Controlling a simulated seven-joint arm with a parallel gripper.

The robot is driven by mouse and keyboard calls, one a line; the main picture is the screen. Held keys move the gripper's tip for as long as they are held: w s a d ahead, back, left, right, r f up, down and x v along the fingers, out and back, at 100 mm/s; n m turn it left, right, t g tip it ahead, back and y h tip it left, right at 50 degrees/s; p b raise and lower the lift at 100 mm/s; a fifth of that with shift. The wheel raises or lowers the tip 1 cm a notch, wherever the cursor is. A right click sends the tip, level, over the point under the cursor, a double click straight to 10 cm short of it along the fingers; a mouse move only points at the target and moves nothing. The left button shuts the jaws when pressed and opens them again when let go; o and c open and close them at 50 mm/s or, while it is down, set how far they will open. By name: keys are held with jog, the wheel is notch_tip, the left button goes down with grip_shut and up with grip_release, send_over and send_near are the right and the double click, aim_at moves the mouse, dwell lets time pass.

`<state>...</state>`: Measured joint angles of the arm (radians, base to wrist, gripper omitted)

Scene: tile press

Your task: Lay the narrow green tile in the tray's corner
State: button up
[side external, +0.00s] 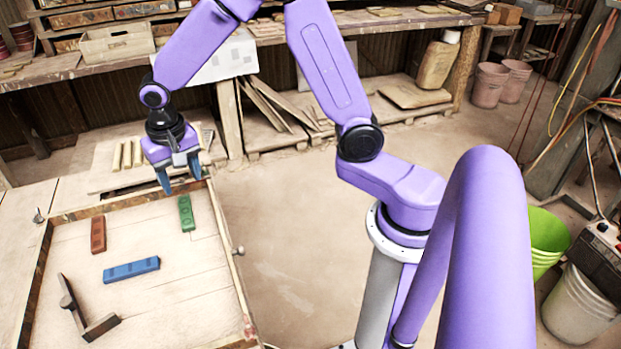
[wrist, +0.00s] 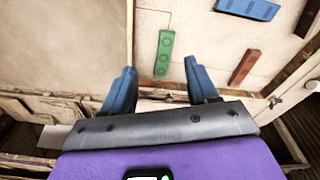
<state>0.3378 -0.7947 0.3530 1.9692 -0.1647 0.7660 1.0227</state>
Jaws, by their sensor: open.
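The narrow green tile (side external: 186,213) lies flat inside the wooden-rimmed tray (side external: 228,252), near its far right corner. It has round marks on top and also shows in the wrist view (wrist: 164,53), ahead of and between the fingertips. My gripper (side external: 179,178) is above the tray's far edge, with its two blue fingers apart and nothing between them. In the wrist view, the open fingers (wrist: 159,70) point toward the near end of the green tile, apart from it. The tile's height below the fingers is hard to judge.
A red tile (side external: 98,235) and a blue tile (side external: 131,270) lie in the tray to the left of and nearer than the green one. The tray's near right area is clear.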

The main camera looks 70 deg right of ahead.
jog(key=s+d+r+n, duration=0.2)
jog(key=s+n, duration=0.7)
jog(key=s, duration=0.5)
jog(key=s+d+r+n+g+y, duration=0.1)
jog(key=s+r+n, duration=0.1)
jog(key=s+n, duration=0.6)
jog(key=s, duration=0.7)
jog(key=shift+d+r+n, duration=0.4)
jog(key=shift+w, duration=0.1)
